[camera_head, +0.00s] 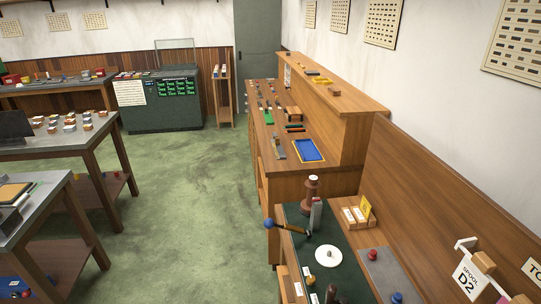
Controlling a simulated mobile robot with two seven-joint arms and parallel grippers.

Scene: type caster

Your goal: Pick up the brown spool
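A brown spool (309,194) with a pale top stands upright at the far end of the dark green bench top (297,232) in the head view. A grey upright block (316,215) stands just in front of it and hides part of its lower right side. No gripper of mine shows in the head view.
A lever with a blue ball (268,223) juts past the bench's left edge near the spool. A white disc (328,256) lies nearer. A wooden holder with cards (353,217) is to the right. A wooden cabinet (308,178) stands behind. Green floor (190,200) is clear to the left.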

